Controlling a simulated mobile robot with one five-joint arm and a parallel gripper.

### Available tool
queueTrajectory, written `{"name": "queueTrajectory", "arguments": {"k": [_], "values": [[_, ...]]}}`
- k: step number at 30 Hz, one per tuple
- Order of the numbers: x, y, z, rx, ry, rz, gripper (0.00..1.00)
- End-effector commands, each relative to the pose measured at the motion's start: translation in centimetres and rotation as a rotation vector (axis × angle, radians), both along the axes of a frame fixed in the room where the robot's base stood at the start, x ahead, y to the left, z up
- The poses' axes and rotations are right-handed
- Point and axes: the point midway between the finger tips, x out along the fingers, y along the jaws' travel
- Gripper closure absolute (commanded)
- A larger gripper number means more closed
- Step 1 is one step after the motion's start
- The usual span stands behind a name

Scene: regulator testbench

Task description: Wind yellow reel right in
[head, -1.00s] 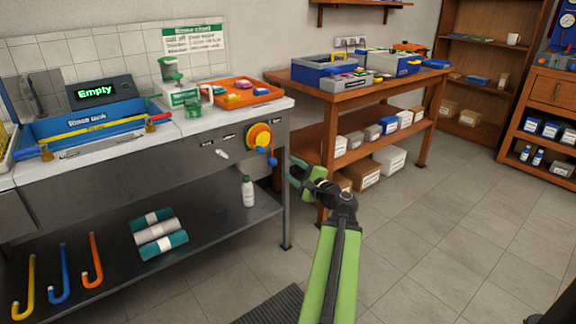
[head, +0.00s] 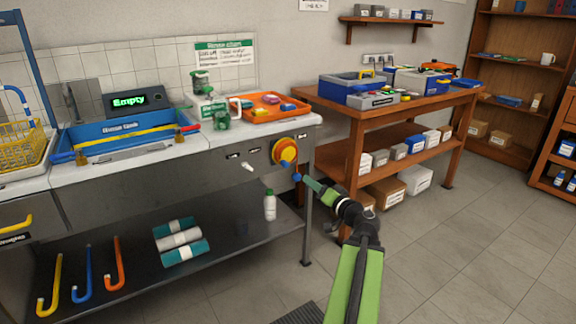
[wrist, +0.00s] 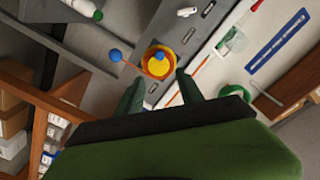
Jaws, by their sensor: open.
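The yellow reel (head: 285,151) is mounted on the grey front panel of the bench, near its right end, with an orange rim. A blue knob (head: 297,177) on a crank arm sticks out at its lower right. In the wrist view the reel (wrist: 157,66) has a blue centre, and the blue knob (wrist: 115,55) stands to its left on a thin orange arm. My gripper (head: 304,183) is close to the knob in the head view, but I cannot tell if it touches. In the wrist view my gripper (wrist: 160,92) is open, its fingers apart and empty, short of the reel.
The bench holds a blue rinse tank (head: 120,137) with an "Empty" display (head: 131,102) and an orange tray (head: 262,108). A white bottle (head: 270,205) stands on the lower shelf.

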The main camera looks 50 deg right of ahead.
Motion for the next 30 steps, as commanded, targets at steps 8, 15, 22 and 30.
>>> {"name": "queueTrajectory", "arguments": {"k": [8, 15, 22, 30], "values": [[3.4, -1.0, 0.0, 0.004, -0.002, 0.004, 0.56], [9.3, -2.8, 0.0, 0.005, -0.002, 0.002, 0.56], [14.3, -4.2, 0.0, 0.005, -0.002, 0.001, 0.56], [16.7, -4.7, 0.0, 0.005, -0.001, -0.001, 0.56]]}}
